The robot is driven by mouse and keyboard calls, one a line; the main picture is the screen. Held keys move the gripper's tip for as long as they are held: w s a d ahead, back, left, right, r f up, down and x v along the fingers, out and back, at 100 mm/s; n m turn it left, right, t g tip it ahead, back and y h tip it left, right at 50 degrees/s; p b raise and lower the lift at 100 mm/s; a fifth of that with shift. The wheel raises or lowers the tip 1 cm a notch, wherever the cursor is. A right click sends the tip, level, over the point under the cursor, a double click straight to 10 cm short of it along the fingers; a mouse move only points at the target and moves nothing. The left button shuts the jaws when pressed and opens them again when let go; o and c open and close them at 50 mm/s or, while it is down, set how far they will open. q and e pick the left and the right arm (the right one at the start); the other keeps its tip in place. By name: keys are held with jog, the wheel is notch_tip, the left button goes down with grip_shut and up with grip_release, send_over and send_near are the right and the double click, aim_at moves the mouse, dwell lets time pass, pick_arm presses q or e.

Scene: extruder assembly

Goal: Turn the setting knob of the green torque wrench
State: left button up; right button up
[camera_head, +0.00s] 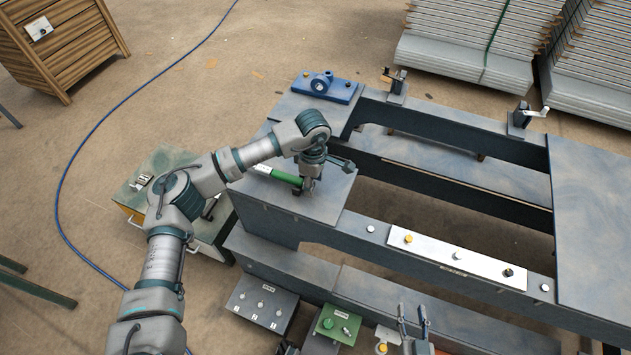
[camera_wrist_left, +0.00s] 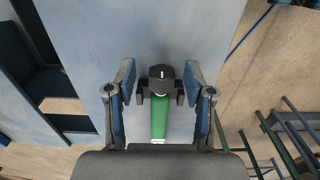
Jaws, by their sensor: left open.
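The green torque wrench (camera_head: 284,176) lies on the grey plate at the left end of the metal frame. In the left wrist view its green handle (camera_wrist_left: 159,118) runs up the picture to a dark end piece with a white mark (camera_wrist_left: 161,76), which looks like the setting knob. My left gripper (camera_head: 309,188) is over that end of the wrench. Its fingers (camera_wrist_left: 161,90) are open on both sides of the dark piece, with gaps visible. My right gripper (camera_head: 413,312) is at the bottom of the head view, its two fingers apart and empty.
A blue fixture (camera_head: 325,87) stands on the frame's far corner. A white strip with knobs (camera_head: 457,259) lies on the near beam. A grey box (camera_head: 262,303) and a green box (camera_head: 336,325) sit in front. A small cabinet (camera_head: 150,177) stands left of the frame.

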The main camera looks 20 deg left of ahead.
pick_arm(q)
jog(key=shift+a+f, duration=0.15)
jog(key=shift+a, duration=0.95)
jog(key=shift+c, duration=1)
jog(key=c, duration=0.4)
jog(key=shift+s+d, duration=0.1)
jog(key=shift+d, duration=0.25)
jog(key=c, duration=0.4)
jog(key=shift+d, duration=0.7)
grip_shut()
jog(key=shift+w+g, duration=0.2)
jog(key=shift+g, duration=0.2)
jog(key=shift+a, duration=0.35)
jog(key=shift+a+g, duration=0.2)
jog(key=shift+g, duration=0.2)
jog(key=shift+w+a+f+g, duration=0.1)
jog(key=shift+a+g, duration=0.2)
jog(key=shift+g, duration=0.1)
jog(key=shift+d, duration=0.65)
pick_arm(e)
jog(key=shift+w+a+r, duration=0.2)
jog(key=shift+a+r, duration=0.05)
jog(key=shift+a, duration=0.05)
